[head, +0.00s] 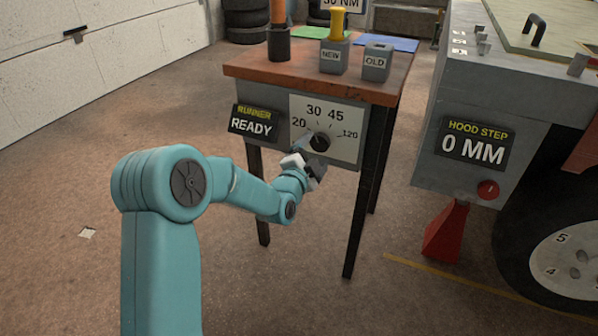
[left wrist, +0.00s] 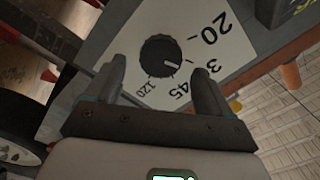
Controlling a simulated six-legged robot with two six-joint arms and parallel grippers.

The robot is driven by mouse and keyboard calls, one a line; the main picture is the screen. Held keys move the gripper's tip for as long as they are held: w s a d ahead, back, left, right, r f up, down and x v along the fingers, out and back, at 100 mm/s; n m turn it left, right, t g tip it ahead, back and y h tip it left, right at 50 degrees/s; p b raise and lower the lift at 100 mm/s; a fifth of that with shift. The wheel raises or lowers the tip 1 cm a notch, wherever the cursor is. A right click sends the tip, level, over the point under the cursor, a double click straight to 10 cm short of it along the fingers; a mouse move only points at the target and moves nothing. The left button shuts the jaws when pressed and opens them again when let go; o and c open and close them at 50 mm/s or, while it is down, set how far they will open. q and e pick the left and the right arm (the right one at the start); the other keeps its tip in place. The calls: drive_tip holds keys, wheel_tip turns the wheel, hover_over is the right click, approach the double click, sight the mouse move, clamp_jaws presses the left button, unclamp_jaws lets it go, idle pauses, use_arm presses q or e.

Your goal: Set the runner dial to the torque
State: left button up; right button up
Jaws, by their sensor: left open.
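The runner dial (head: 320,142) is a black round knob on a white plate (head: 350,113) marked 20, 30, 45 and 120, on the front of an orange-topped bench. The dial also shows in the left wrist view (left wrist: 160,55), where its white mark appears to point about towards the 30. My left gripper (head: 311,171) is just below and in front of the dial. In the left wrist view its open fingers (left wrist: 158,80) stand on either side of the dial, apart from it. A torque sign (head: 340,4) above is cut off and seems to read 30 NM or 50 NM.
The runner display (head: 254,122) reads READY. Blocks labelled NEW (head: 332,57) and OLD (head: 376,64) stand on the bench top (head: 300,75).

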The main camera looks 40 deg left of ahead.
use_arm(q)
drive_tip(key=p+v, duration=0.1)
drive_tip(key=v, duration=1.2)
drive_tip(key=shift+s, duration=0.3)
drive_tip(key=shift+d, duration=0.1)
drive_tip(key=s+d+f+g+h, duration=0.1)
drive_tip(key=d+f+g+h, duration=0.2)
drive_tip(key=d+f, duration=0.6)
drive_tip(key=d+f+g+h, duration=0.3)
drive_tip(key=d+f, duration=0.3)
drive_tip(key=f, duration=0.5)
drive_tip(key=s+d+f+n+g+h, duration=0.1)
drive_tip(key=s+d+f+n+g, duration=0.25)
drive_tip(key=s, duration=0.25)
drive_tip(key=s+d+f+n+g+h, duration=0.1)
drive_tip(key=s+d+f+n+g, duration=0.15)
drive_tip(key=s+f+g, duration=0.35)
drive_tip(key=s+d+f+n+g, duration=0.1)
drive_tip(key=s+d+f+n, duration=0.25)
drive_tip(key=s, duration=0.35)
wheel_tip(320, 180, up, 29)
drive_tip(key=n+p, duration=0.1)
drive_tip(key=p, duration=2.8)
drive_tip(key=shift+s+a+r, duration=0.15)
drive_tip(key=shift+s+a, duration=0.1)
drive_tip(key=shift+a, duration=0.05)
